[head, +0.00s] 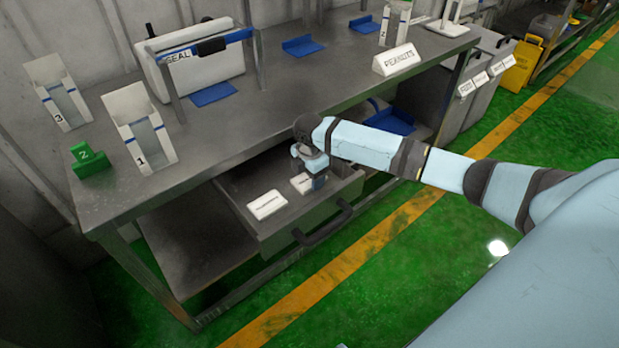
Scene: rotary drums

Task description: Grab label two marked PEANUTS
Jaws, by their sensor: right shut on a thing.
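My right gripper (315,172) reaches down into the open drawer (262,232) below the worktop. It is shut on a white label (301,185), which shows at the left of the fingers. The print on this label is too small to read and is partly hidden by the gripper. A second white label (267,204) lies in the drawer to its left, also with unreadable print. A white sign block marked PEANUTS (397,60) stands on the worktop near its front edge. My left gripper is not in view.
The grey worktop (240,130) lies above the drawer. Bins (478,85) stand at the right. The drawer handle (323,224) juts out frontward.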

